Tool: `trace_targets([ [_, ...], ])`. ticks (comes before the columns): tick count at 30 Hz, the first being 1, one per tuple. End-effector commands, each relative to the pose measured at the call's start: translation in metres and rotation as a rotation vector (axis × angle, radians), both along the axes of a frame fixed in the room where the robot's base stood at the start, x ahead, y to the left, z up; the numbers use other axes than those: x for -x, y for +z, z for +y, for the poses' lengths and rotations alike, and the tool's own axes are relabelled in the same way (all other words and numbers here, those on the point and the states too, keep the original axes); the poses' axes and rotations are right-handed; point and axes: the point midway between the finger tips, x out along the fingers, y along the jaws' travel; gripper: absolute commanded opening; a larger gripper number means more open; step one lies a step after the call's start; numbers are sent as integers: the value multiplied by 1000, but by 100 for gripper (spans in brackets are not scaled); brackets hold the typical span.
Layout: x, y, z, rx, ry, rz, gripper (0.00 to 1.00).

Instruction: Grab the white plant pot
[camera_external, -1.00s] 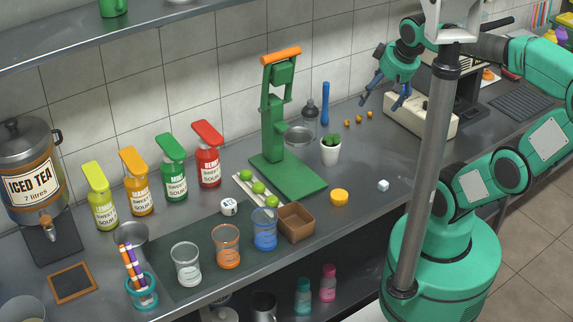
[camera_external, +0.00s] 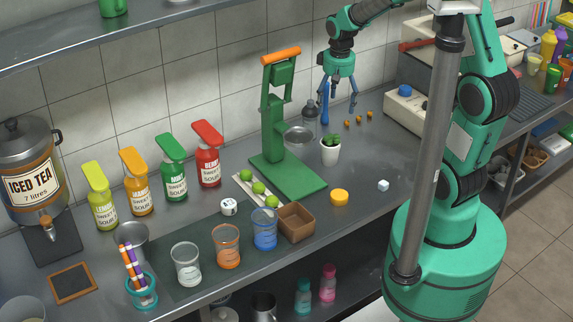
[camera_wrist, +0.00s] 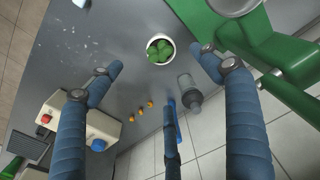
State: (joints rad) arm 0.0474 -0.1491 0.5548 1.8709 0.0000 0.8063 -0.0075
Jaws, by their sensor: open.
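The white plant pot (camera_external: 330,154) holds a small green plant and stands upright on the steel counter, just right of the green press. In the wrist view the pot (camera_wrist: 151,42) shows from above, with its green leaves inside the white rim, at the top middle. My gripper (camera_external: 338,115) is open and empty, pointing down above the counter, above and slightly behind the pot. In the wrist view its blue fingers (camera_wrist: 160,66) are spread wide at left and right, with the pot beyond the fingertips. Nothing touches the pot.
The green press (camera_external: 285,170) stands close left of the pot. A grey bottle (camera_external: 309,118) and a blue upright object (camera_wrist: 171,120) are behind it. Several small orange pieces (camera_external: 359,119) lie to the right. The counter right of the pot is mostly clear.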

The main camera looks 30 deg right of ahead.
Motion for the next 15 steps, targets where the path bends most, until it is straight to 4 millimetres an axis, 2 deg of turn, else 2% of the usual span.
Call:
trace_targets([
  [3,-11,-24,-3,-2,-3,35,79],
  [6,-16,-37,-4,-2,-5,51,79],
  [15,-18,-45,-5,-3,-6,59,79],
])
